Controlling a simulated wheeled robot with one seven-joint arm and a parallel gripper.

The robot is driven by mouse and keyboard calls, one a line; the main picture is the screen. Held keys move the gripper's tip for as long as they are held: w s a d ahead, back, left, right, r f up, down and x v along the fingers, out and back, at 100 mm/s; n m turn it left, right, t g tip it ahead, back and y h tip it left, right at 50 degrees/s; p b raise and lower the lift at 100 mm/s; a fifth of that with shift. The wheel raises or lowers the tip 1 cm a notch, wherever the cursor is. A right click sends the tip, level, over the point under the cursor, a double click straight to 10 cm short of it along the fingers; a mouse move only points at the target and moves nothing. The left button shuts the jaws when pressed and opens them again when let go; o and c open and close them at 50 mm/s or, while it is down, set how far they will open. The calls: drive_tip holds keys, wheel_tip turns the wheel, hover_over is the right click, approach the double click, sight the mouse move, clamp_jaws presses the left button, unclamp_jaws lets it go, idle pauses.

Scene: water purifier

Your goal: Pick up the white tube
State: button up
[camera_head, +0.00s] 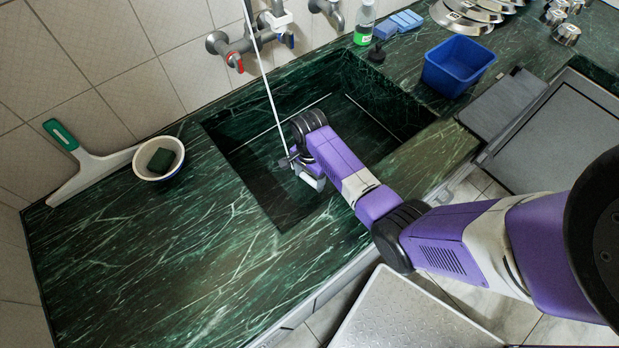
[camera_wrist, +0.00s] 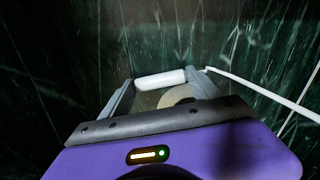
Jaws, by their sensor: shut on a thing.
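The white tube (camera_head: 265,78) runs down from the tap fittings on the wall to my gripper (camera_head: 290,161), which is over the sink. In the wrist view, a thick white cylindrical end (camera_wrist: 160,80) lies crosswise between the two grey fingers of my gripper (camera_wrist: 158,84). The thin part of the white tube (camera_wrist: 262,92) trails off to the right from there. My gripper is shut on this thick end.
The dark green sink (camera_head: 280,200) lies under my gripper. Wall taps (camera_head: 235,45) are behind it. A blue bin (camera_head: 457,66) and green bottle (camera_head: 364,22) stand right. The left counter is mostly clear.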

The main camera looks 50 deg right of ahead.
sight(310, 179)
wheel_tip(310, 179, up, 19)
drive_tip(key=p, duration=0.1)
drive_tip(key=shift+r+p, duration=0.2)
drive_tip(key=shift+p, duration=0.1)
